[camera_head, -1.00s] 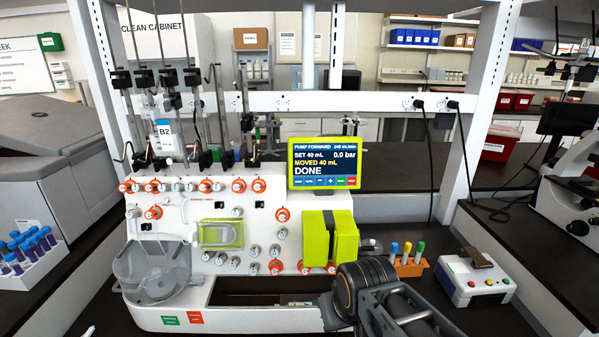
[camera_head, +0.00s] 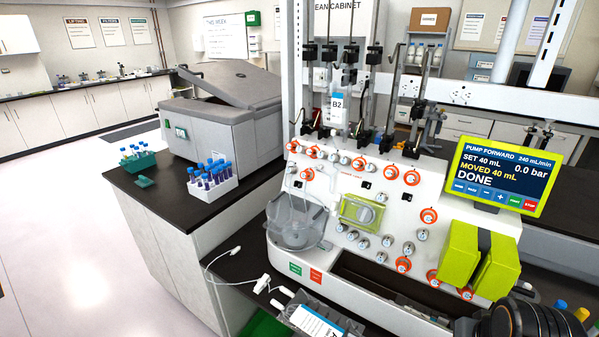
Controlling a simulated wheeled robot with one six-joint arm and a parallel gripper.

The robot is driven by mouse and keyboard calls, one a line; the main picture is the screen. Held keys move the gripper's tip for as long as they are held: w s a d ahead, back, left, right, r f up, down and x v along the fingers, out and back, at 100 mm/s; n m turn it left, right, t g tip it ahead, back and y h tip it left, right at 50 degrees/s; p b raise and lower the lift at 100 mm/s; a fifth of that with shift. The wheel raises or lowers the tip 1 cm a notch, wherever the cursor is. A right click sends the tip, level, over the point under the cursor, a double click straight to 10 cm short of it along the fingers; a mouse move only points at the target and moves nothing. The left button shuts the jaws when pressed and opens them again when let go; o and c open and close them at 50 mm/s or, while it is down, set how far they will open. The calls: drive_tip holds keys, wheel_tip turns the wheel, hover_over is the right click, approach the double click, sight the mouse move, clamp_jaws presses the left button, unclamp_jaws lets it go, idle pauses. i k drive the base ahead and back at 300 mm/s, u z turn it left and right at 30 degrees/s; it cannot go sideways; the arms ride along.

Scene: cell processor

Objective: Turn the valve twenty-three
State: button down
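The cell processor (camera_head: 330,262) stands on the dark bench, its sloped white panel facing me. Orange-ringed and plain grey valve knobs cover the panel, such as an orange one (camera_head: 411,178) in the upper row and another (camera_head: 428,215) on the right. The numbers on the knobs are too small to read, so I cannot tell which is valve twenty-three. The screen (camera_head: 500,178) reads PUMP FORWARD, SET 40 mL, MOVED 40 mL, DONE, 0.0 bar. Part of my arm shows at the bottom right; my gripper's fingers are not visible.
A yellow-green pump cover (camera_head: 481,262) sticks out at the panel's right. A clear bowl (camera_head: 296,228) sits at its left. Hanging poles with a bag labelled B2 (camera_head: 337,107) rise behind. A tube rack (camera_head: 212,186) and grey centrifuge (camera_head: 222,115) stand left. Open floor lies far left.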

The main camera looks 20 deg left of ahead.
sight(290, 170)
drive_tip(key=u, duration=0.3)
drive_tip(key=k, duration=0.35)
drive_tip(key=u, duration=1.9)
drive_tip(key=i, duration=1.5)
drive_tip(key=z, duration=0.5)
